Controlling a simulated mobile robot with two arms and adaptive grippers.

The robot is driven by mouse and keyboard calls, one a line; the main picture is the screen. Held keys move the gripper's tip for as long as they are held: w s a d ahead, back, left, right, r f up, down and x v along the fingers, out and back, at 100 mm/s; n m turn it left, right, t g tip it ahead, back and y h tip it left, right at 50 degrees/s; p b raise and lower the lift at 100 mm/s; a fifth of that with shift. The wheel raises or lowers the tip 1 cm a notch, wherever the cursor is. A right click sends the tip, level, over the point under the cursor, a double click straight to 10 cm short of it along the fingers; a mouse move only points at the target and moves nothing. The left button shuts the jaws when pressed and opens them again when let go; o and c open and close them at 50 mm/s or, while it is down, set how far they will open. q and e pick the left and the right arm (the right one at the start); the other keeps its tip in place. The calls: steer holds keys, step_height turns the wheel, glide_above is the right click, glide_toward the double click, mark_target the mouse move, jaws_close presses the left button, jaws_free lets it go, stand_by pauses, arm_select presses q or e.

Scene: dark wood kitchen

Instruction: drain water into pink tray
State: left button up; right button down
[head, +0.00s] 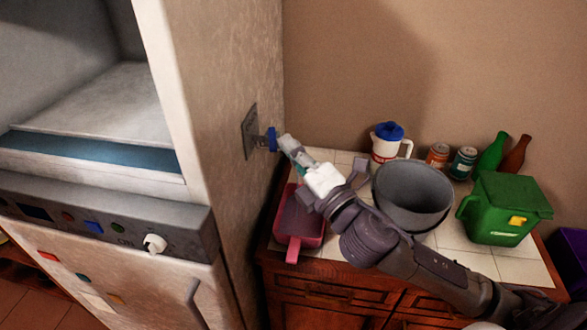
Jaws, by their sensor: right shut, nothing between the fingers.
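The pink tray (314,240) sits on the tiled counter below the tap, against the wall at its left. Its handle points toward the front edge. My right arm hides part of its right side. I cannot tell whether water is in it. A small blue-handled tap (271,138) sticks out from a grey plate (249,131) on the side wall. My right gripper (287,143) is shut and empty, with its tips close to the right of the blue handle. I cannot tell whether they touch it. My left gripper is not in view.
A large grey pot (412,190) stands behind my right arm. A white appliance (130,240) fills the left.

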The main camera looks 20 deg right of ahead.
steer(key=w+d+r+n+g+y+b, duration=0.1)
steer(key=w+d+r+n+g+y, duration=0.15)
steer(key=n+y, duration=0.4)
steer(key=w+d+r+n+g+y+b, duration=0.1)
steer(key=w+n+y, duration=0.3)
steer(key=n, duration=0.5)
steer(key=d+f+n+g+y+b, duration=0.2)
steer(key=d+f+n+g, duration=0.1)
steer(key=d+n+g, duration=0.35)
steer(key=n+g, duration=0.4)
steer(key=n, duration=0.1)
glide_toward(272, 139)
steer(key=a+p, duration=0.6)
steer(key=p, duration=0.1)
steer(key=shift+w+a+f+g, duration=0.15)
steer(key=shift+w+a+g, duration=0.15)
steer(key=shift+w, duration=0.15)
steer(key=shift+f, duration=0.1)
